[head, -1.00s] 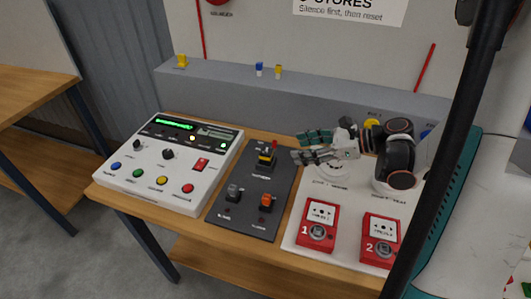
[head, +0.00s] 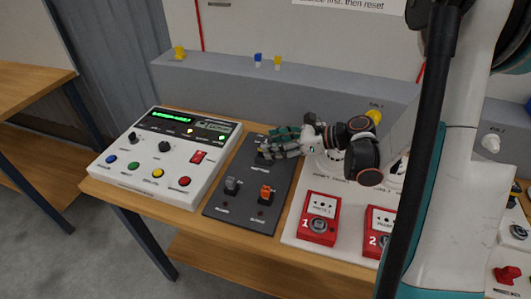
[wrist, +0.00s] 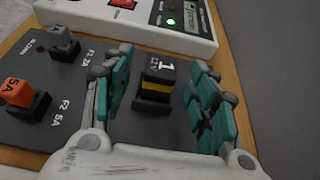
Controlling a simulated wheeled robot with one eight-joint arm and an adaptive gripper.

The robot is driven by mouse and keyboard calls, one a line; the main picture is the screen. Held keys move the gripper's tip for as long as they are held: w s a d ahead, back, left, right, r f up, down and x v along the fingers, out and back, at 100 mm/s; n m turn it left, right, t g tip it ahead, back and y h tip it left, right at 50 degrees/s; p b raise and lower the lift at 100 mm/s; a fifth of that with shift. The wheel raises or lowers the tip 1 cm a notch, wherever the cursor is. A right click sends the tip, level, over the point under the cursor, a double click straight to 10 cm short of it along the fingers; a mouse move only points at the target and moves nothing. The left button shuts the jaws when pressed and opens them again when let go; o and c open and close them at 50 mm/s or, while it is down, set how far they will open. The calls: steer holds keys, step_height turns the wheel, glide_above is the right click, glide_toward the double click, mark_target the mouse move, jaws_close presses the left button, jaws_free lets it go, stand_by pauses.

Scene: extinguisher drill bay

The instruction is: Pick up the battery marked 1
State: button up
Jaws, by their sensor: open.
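The battery marked 1 (wrist: 158,75) is a small dark block with a white 1 on top and a yellow band. In the wrist view it sits upright on the dark panel (wrist: 60,120). My gripper (wrist: 163,95) is open, with its teal-padded fingers on either side of the battery and gaps showing between them and it. In the head view my gripper (head: 272,145) is over the back of the dark panel (head: 232,209) and hides most of the battery.
On the same panel stand a grey fuse (head: 232,186) and an orange fuse (head: 265,193). A white control box (head: 150,180) is to the left. Red call points (head: 320,218) are to the right. A grey ledge (head: 215,80) runs behind the table.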

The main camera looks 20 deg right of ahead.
mark_target(265, 142)
steer(key=b+x, duration=0.1)
steer(key=x, duration=0.2)
steer(key=shift+w+a+f, duration=0.2)
steer(key=shift+f, duration=0.05)
jaws_close()
